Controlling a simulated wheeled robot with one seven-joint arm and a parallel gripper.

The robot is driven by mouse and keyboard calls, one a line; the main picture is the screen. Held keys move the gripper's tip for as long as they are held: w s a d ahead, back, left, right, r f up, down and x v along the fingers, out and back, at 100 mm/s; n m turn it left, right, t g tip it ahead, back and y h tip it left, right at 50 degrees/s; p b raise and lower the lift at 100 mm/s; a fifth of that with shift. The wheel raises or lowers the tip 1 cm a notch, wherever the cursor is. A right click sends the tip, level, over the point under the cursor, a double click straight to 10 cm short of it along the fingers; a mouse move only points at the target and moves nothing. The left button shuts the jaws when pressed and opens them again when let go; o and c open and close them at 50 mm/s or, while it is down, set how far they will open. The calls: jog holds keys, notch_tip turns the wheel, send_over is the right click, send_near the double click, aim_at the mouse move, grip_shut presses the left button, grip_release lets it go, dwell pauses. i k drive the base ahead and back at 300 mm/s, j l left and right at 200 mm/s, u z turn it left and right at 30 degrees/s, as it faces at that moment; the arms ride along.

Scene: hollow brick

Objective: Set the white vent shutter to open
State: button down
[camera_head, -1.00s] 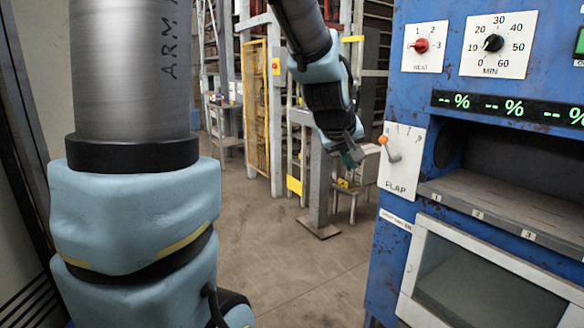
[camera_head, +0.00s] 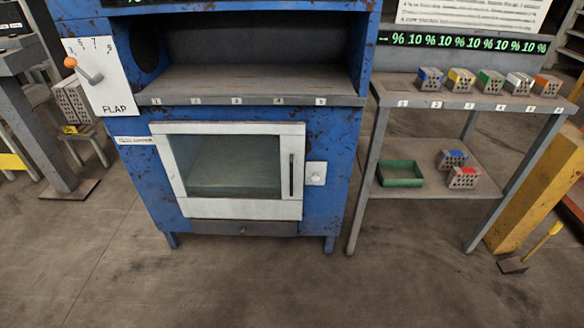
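No part plainly recognisable as a white vent shutter shows in this view. A white plate marked FLAP (camera_head: 112,88) is on the upper left of the blue machine (camera_head: 335,130). Its lever (camera_head: 88,72) has an orange knob at the upper left end, near the lowest marks of a number scale. A white-framed glass door (camera_head: 240,210) below the shelf looks closed. A small white plate with a round knob (camera_head: 316,174) sits right of the door. My gripper is not in view.
A grey rack (camera_head: 390,95) on the right bears several hollow bricks with coloured tops. Its lower shelf holds a green tray (camera_head: 400,174) and two bricks. A yellow beam (camera_head: 530,190) and a scraper (camera_head: 530,250) are at far right. The floor (camera_head: 250,290) in front is clear.

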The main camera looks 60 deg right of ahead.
aim_at(315, 170)
jog(key=k+l+z, duration=0.15)
jog(key=l, duration=0.2)
jog(key=k+l+z, duration=0.15)
jog(key=l, duration=0.2)
jog(key=k+l+z, duration=0.2)
jog(key=l, duration=0.2)
